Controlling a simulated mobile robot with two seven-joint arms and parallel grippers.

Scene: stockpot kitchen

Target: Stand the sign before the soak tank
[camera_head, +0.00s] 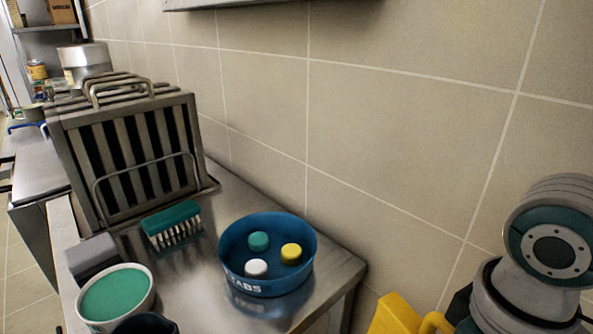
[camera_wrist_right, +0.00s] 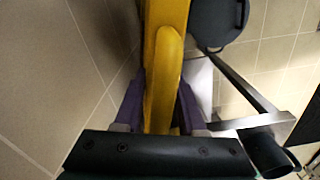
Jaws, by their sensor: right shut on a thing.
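The yellow sign (camera_head: 393,316) shows only in part at the bottom right edge of the head view. In the right wrist view the sign (camera_wrist_right: 163,65) runs between the two purple fingers of my right gripper (camera_wrist_right: 160,104), which is shut on it. My right arm comes in at the right of the head view; its fingers are out of that frame. My left gripper is not in view. No soak tank can be made out for certain; slatted steel filters (camera_head: 128,150) stand upright at the left on the steel counter (camera_head: 190,285).
A blue tub (camera_head: 267,283) marked TABS holds green, white and yellow tablets. A green brush (camera_head: 171,218), a grey block (camera_head: 92,254) and a bowl with green contents (camera_head: 116,297) are nearby. The tiled wall (camera_head: 400,130) bounds the counter behind.

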